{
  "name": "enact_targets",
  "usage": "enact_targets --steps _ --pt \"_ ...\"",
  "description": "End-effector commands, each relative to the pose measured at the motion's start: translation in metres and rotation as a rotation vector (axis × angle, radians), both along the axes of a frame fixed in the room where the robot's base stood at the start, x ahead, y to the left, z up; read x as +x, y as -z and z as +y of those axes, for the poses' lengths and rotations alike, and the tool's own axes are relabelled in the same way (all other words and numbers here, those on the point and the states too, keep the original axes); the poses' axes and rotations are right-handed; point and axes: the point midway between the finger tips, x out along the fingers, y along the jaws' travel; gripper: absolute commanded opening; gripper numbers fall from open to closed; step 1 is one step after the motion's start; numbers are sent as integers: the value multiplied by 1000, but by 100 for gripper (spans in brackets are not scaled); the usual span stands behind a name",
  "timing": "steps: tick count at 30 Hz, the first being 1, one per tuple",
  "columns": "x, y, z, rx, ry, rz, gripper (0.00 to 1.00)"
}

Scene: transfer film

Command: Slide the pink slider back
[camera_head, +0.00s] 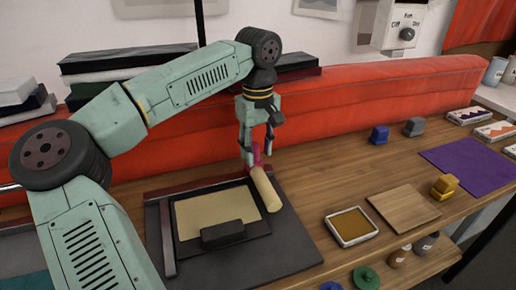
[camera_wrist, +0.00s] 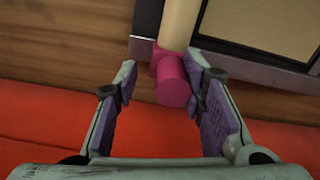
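The pink slider (camera_head: 257,154) is a short knob at the back end of a cream cylinder (camera_head: 265,190) on the right side of a dark frame device (camera_head: 290,230). In the wrist view the pink slider (camera_wrist: 172,82) lies between my fingers, with the cream cylinder (camera_wrist: 180,25) beyond it. My gripper (camera_head: 258,150) points down over the slider. The fingers of my gripper (camera_wrist: 165,72) are open. The left one stands clear of the slider; the right one is very close to it, and I cannot tell if they touch.
A red padded roll (camera_head: 400,92) runs along the back of the wooden table (camera_head: 310,170), close behind my gripper. To the right are a yellow tray (camera_head: 351,227), a wooden board (camera_head: 403,209), a purple sheet (camera_head: 470,165) and small blue, grey and yellow blocks.

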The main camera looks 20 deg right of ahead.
Motion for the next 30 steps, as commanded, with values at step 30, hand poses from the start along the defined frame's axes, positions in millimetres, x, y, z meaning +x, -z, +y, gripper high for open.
enact_targets --steps 30 --pt "1 -114 1 1 -3 -1 43"
